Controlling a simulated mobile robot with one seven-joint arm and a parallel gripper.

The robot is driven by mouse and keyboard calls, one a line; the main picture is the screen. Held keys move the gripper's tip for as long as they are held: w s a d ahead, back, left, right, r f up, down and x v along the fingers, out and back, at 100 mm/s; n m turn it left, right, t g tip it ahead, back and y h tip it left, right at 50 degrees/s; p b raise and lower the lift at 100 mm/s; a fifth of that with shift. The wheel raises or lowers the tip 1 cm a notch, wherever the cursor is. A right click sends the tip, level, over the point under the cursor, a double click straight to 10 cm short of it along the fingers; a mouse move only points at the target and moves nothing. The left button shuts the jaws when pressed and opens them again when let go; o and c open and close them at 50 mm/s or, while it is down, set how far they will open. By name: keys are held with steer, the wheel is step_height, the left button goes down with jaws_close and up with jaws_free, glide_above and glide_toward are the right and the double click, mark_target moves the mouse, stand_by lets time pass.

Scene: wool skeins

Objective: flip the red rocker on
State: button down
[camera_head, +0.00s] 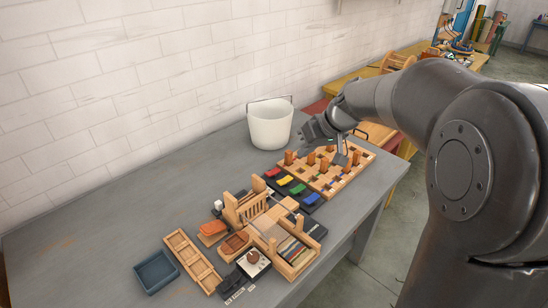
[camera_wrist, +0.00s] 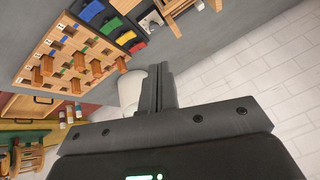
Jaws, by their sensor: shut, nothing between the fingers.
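The red rocker (camera_head: 272,172) is at the back left end of a dark panel, in a row with yellow, green and blue rockers. It also shows in the wrist view (camera_wrist: 138,47), at the lower right end of the row. I cannot tell which way it is tilted. My gripper (camera_head: 341,158) is above the wooden peg board, to the right of the rockers and apart from them. In the wrist view my gripper (camera_wrist: 158,68) has its fingers together and holds nothing.
The wooden peg board (camera_head: 350,178) with upright pegs stands right of the rockers. A white bucket (camera_head: 270,128) stands behind them. A wooden loom (camera_head: 262,222) and trays are in front. A blue tray (camera_head: 158,271) lies at the front left. The grey table's left side is clear.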

steer(key=w+a+f+n+y, duration=0.1)
steer(key=w+f+n+y, duration=0.1)
steer(key=w+f, duration=1.3)
steer(key=w+y, duration=0.1)
steer(key=w, duration=0.3)
steer(key=shift+t, duration=0.4)
steer(key=shift+a, duration=0.15)
glide_above(273, 173)
steer(key=d, duration=0.1)
steer(key=f, duration=0.6)
steer(key=shift+s+f, duration=0.35)
steer(key=shift+f, duration=0.05)
steer(key=shift+s+a+f, duration=0.1)
steer(key=shift+s+f, duration=0.05)
steer(key=shift+f, duration=0.45)
steer(key=shift+s+a+f, duration=0.1)
steer(key=shift+s+f, duration=0.05)
steer(key=shift+f, duration=0.4)
steer(key=shift+s+a+f, duration=0.15)
steer(key=shift+f, duration=0.5)
